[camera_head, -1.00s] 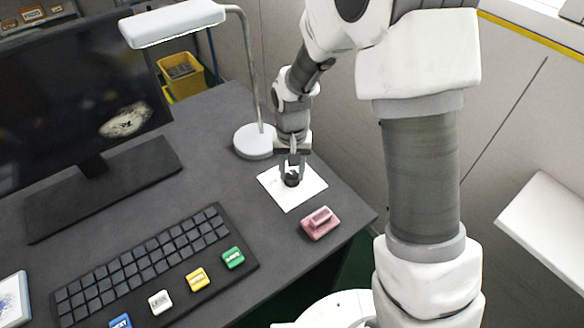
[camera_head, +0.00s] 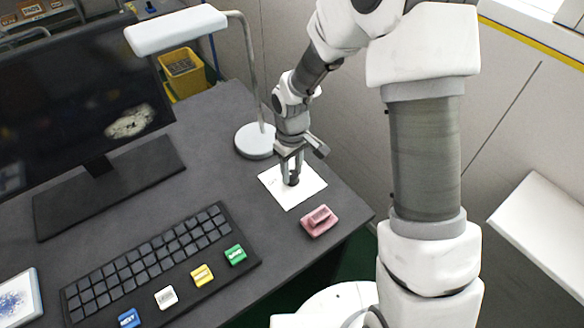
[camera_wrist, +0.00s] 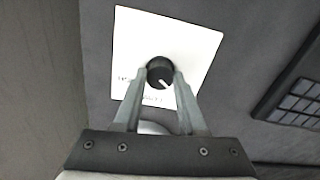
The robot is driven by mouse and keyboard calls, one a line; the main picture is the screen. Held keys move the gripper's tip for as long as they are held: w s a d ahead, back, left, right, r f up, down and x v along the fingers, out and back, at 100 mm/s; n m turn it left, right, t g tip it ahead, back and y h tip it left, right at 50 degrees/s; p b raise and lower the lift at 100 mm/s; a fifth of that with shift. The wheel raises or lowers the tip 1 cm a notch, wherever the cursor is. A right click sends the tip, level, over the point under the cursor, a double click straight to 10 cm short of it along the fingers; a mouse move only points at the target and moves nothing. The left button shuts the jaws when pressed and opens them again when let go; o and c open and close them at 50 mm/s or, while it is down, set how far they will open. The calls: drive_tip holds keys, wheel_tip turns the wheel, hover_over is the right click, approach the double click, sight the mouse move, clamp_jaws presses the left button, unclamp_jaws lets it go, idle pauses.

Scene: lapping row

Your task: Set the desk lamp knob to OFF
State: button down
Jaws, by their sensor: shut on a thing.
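The desk lamp (camera_head: 176,26) stands at the back of the desk, with a white head, a bent grey pole and a round base (camera_head: 255,141). A black round knob (camera_wrist: 160,74) with a white pointer line sits on a white plate (camera_head: 305,190) in front of the lamp base. The pointer slants toward the lower right in the wrist view. Faint lettering lies on the plate at the knob's left and below it, too blurred to read. My gripper (camera_head: 291,176) points down over the plate, its two fingers shut on the knob's sides.
A pink block with a handle (camera_head: 319,221) lies near the desk's right edge. A keyboard (camera_head: 150,262) with coloured keys and a monitor (camera_head: 80,100) take up the left. A yellow bin (camera_head: 185,75) stands behind. The wall is close on the right.

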sight(292, 174)
drive_tip(key=shift+n, duration=0.4)
drive_tip(key=shift+c, duration=2.3)
unclamp_jaws()
wheel_tip(292, 174, up, 18)
drive_tip(key=p, duration=0.4)
drive_tip(key=shift+f, duration=0.25)
